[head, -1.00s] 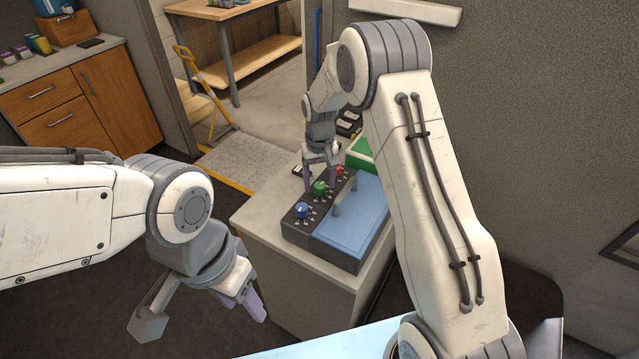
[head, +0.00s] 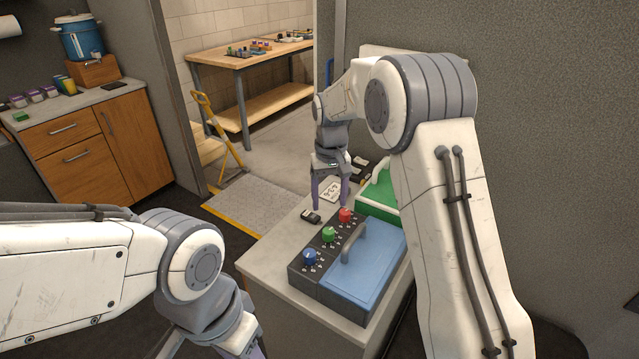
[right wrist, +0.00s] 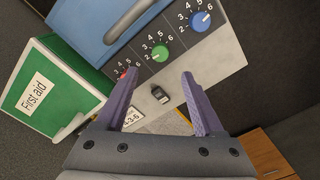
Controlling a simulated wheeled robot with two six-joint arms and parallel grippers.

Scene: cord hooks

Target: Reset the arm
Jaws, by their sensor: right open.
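My right gripper (head: 329,192) is open and empty above the counter, beyond the row of knobs. In the right wrist view its two purple fingers (right wrist: 155,95) stand wide apart with nothing between them but a view of the counter and a small dark object. The box with a blue lid (head: 362,270) carries a blue knob (head: 310,257), a green knob (head: 329,234) and a red knob (head: 345,215). My left gripper hangs at the lower left of the head view; its fingers are mostly cut off by the bottom edge.
A green first aid box (right wrist: 52,90) stands beside the blue-lidded box. A small dark object (head: 311,216) and a card with digits (head: 330,190) lie on the grey counter (head: 262,262). A wall rises close on the right.

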